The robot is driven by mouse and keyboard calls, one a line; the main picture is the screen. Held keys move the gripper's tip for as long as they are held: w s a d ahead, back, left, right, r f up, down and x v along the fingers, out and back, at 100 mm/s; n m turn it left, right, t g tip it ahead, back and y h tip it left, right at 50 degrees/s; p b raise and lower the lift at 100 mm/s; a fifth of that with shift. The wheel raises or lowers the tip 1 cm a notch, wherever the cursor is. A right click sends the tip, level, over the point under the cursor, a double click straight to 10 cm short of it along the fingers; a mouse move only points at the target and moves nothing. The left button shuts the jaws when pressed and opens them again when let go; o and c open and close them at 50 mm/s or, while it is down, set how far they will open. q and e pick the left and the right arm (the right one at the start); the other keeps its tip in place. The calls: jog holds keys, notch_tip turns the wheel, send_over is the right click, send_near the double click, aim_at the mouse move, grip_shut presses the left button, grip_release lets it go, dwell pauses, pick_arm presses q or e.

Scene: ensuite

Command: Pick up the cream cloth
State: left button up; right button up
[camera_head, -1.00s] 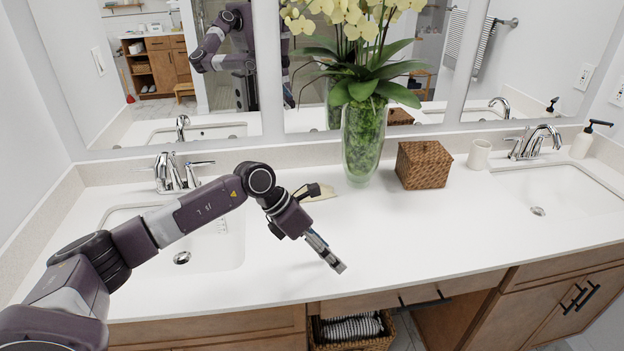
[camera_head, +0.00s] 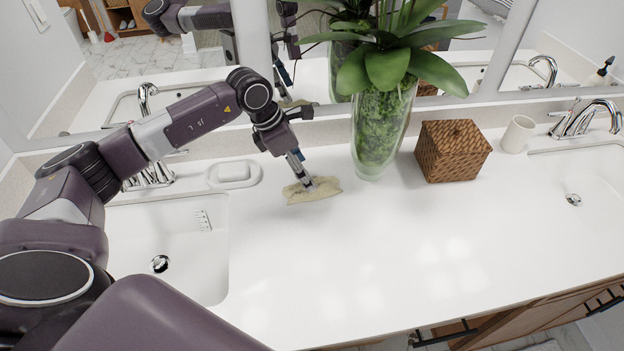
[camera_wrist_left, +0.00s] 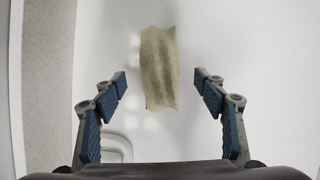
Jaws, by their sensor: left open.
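The cream cloth (camera_head: 313,191) lies crumpled on the white counter, left of the glass vase in the head view. In the left wrist view the cloth (camera_wrist_left: 159,68) is a long strip lying ahead and between the line of the fingers. My left gripper (camera_head: 308,184) points down over the cloth, its fingertips covering part of it in the head view. In the wrist view the left gripper (camera_wrist_left: 163,85) is open, with a finger on each side of the cloth and gaps on both sides. Whether the fingertips reach the counter cannot be told. My right gripper is not in view.
A glass vase with green filling (camera_head: 381,130) stands close right of the cloth. A woven box (camera_head: 452,151) and a white cup (camera_head: 517,134) stand further right. A soap dish (camera_head: 234,173) and a sink (camera_head: 170,245) lie left. The front counter is clear.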

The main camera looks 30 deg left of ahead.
aim_at(328, 186)
pick_arm(q)
jog(key=p+x, duration=0.2)
jog(key=x, duration=0.1)
jog(key=shift+d, duration=0.2)
jog(key=x, duration=0.2)
jog(key=shift+w+a+f+p, duration=0.15)
jog(key=shift+f+p, duration=0.15)
jog(key=shift+f, duration=0.1)
jog(key=c, duration=1.1)
jog(key=shift+c, duration=0.2)
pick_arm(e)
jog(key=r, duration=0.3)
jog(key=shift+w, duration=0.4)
pick_arm(q)
jog(key=shift+r, duration=0.1)
